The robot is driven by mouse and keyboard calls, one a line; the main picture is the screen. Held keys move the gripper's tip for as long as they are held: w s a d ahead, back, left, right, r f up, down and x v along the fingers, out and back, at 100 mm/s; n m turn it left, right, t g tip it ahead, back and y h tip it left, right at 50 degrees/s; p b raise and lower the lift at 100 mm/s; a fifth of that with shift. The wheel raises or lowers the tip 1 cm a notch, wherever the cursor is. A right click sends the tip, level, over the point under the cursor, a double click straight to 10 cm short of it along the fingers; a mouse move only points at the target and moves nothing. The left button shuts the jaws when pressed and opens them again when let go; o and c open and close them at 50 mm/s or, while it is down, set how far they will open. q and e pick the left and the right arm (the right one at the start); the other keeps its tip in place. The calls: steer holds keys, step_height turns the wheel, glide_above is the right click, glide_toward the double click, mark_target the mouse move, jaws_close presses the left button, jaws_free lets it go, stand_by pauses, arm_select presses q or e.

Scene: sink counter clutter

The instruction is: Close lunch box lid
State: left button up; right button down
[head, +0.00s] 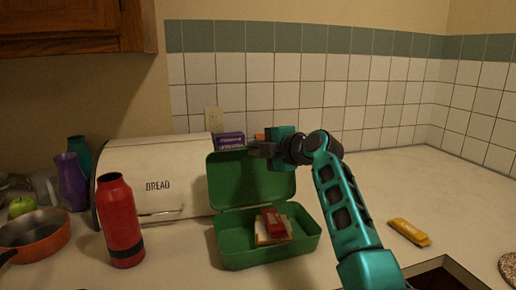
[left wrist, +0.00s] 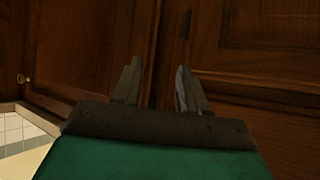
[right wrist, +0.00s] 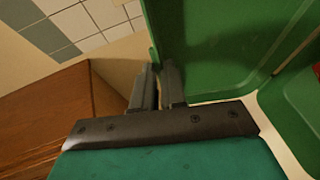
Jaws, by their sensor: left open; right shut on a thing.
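The green lunch box (head: 270,259) stands on the counter in the head view with its lid (head: 232,185) raised upright at the back. A red packet (head: 273,222) and a pale item lie inside the base. My right gripper (head: 256,150) is at the top edge of the lid, shut on it. In the right wrist view the fingers (right wrist: 158,88) meet the edge of the green lid (right wrist: 215,50). My left gripper (left wrist: 156,85) is open and empty in the left wrist view, in front of wooden cupboard doors. It does not show in the head view.
A white bread box (head: 158,185) stands behind and left of the lunch box. A red bottle (head: 120,222) and an orange pan (head: 35,232) are at left. A purple box (head: 228,140) is behind the lid. A yellow packet (head: 409,232) lies at right, with clear counter beyond it.

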arm_select(q)
steer(key=w+d+f+h+b, duration=0.1)
steer(key=d+f+b, duration=0.2)
steer(key=f+b, duration=0.8)
steer(key=b, duration=0.5)
steer(key=shift+w+d+f+b, duration=0.15)
steer(key=shift+w+d+b, duration=0.1)
steer(key=shift+w+b, duration=0.15)
arm_select(e)
steer(key=s+d+f+n+t+y, duration=0.2)
steer(key=s+d+t+y, duration=0.1)
steer(key=s, duration=0.5)
steer(key=shift+s+t+y, duration=0.2)
steer(key=shift+t+y, duration=0.1)
steer(key=shift+t, duration=0.1)
steer(key=shift+d, duration=0.1)
